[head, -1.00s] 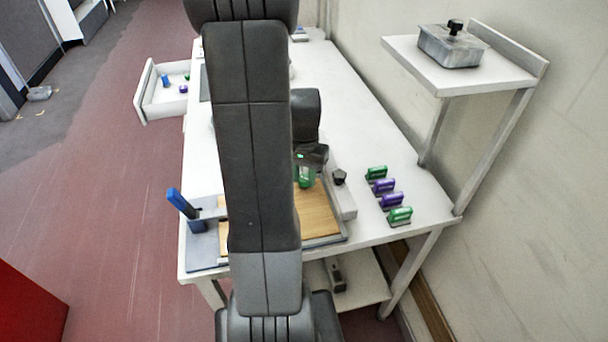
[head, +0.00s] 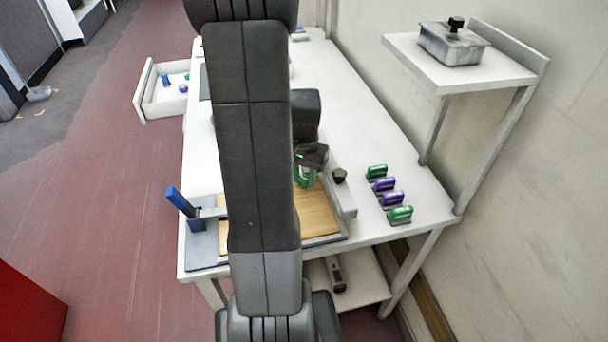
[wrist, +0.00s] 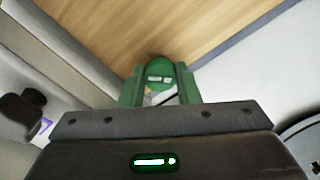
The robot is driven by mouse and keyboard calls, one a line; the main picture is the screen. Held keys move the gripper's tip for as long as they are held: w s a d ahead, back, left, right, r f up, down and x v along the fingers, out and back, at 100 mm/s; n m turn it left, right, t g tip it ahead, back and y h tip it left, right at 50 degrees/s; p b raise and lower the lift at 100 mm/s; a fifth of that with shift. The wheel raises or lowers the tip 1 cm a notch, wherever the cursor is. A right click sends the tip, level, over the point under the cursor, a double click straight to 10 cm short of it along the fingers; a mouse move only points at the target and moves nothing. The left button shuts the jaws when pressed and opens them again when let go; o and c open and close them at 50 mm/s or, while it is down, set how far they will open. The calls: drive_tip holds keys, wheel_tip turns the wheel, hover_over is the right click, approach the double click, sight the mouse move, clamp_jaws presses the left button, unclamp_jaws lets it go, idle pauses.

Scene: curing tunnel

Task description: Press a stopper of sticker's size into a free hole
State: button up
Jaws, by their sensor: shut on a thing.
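My gripper (wrist: 159,88) is shut on a green stopper (wrist: 158,70), which shows between its two green fingers in the wrist view. In the head view my gripper (head: 305,175) is over the wooden board (head: 318,215), near its far right side. The stopper's lower end is hidden, so I cannot tell whether it touches the board (wrist: 100,30). A dark round patch lies just past the stopper; I cannot tell whether it is a hole or shadow. A small white patch with a purple mark (wrist: 46,127), possibly the sticker, shows beside a black knob.
Several green and purple handled pieces (head: 385,185) stand in a row right of the board. A blue-handled lever (head: 180,200) stands at the left front. An open drawer (head: 150,100) holds small coloured pieces. A shelf (head: 490,75) carries a lidded metal box (head: 453,45). My arm hides the table's middle.

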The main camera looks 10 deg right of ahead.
drive_tip(key=shift+f+b, duration=0.35)
drive_tip(key=shift+f, duration=0.15)
drive_tip(key=o, duration=1.4)
drive_tip(key=shift+a, duration=0.1)
drive_tip(key=shift+r, duration=0.1)
drive_tip(key=shift+r+p, duration=2.7)
drive_tip(key=shift+r, duration=0.8)
